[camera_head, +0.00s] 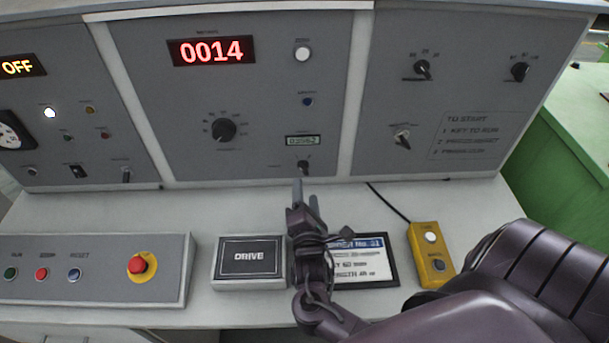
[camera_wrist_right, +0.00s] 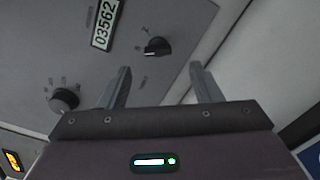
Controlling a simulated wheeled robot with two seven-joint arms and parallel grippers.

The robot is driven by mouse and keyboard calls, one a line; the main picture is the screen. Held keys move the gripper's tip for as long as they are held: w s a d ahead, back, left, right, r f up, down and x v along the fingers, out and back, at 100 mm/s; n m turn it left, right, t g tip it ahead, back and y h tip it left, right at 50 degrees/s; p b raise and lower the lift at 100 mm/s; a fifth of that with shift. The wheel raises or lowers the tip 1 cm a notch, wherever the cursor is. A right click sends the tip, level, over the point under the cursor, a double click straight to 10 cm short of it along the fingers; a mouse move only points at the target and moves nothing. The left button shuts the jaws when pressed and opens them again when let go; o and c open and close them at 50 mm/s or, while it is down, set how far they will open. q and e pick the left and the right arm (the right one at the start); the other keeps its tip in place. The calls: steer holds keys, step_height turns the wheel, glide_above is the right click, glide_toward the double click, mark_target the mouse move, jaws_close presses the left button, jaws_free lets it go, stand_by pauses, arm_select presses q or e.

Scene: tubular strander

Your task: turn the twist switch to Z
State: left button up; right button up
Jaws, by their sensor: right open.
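A small black twist switch (camera_head: 303,167) sits low on the middle panel, just under the small counter (camera_head: 303,141). My right gripper (camera_head: 305,190) is open and empty in front of and just below the switch, with no contact visible. It shows in the wrist view too (camera_wrist_right: 160,70), its two fingers well apart. My left gripper is out of view.
On the desk are a DRIVE box (camera_head: 249,258), a framed card (camera_head: 362,270), a yellow button box (camera_head: 431,253) and a red stop button (camera_head: 139,266).

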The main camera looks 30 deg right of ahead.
mark_target(305, 171)
steer(key=x, duration=0.3)
steer(key=p+x, duration=0.1)
steer(key=x, duration=0.2)
steer(key=shift+a+r, duration=0.1)
steer(key=shift+r, duration=0.1)
steer(key=shift+w+d, duration=0.25)
steer(key=shift+w, duration=0.1)
steer(key=shift+s, duration=0.1)
steer(key=shift+c, duration=0.5)
steer(key=c, duration=0.9)
